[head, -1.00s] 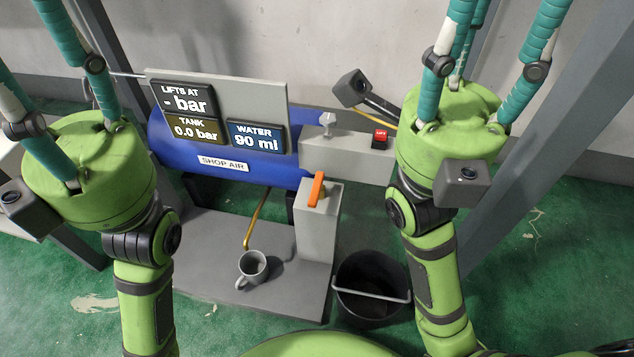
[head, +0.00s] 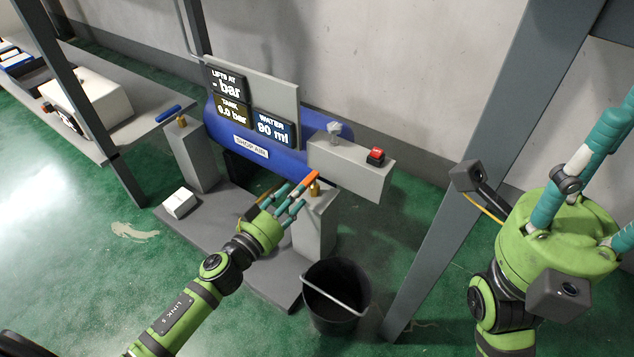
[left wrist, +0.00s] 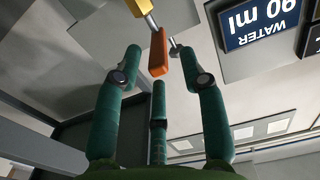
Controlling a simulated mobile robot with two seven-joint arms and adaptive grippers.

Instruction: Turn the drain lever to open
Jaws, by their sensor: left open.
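The orange lever (head: 310,179) sits on a brass valve on top of a grey post (head: 315,222), in front of the blue tank (head: 285,168) marked SHOP AIR. The orange handle also shows in the left wrist view (left wrist: 158,52), ahead of the fingers. My left gripper (head: 296,192) is open, its teal fingers reaching to the lever's near side. In the wrist view the handle lies between the two outer fingers, above the third finger's tip. I cannot tell whether any finger touches it. My right gripper (head: 628,165) is at the right edge, its fingertips cut off.
A black bucket (head: 335,315) stands right of the base plate. A red switch (head: 376,156) sits on a grey box behind the lever. A blue-handled valve (head: 168,113) tops another post at left, near a white box (head: 179,203). A slanted grey beam (head: 480,150) stands at right.

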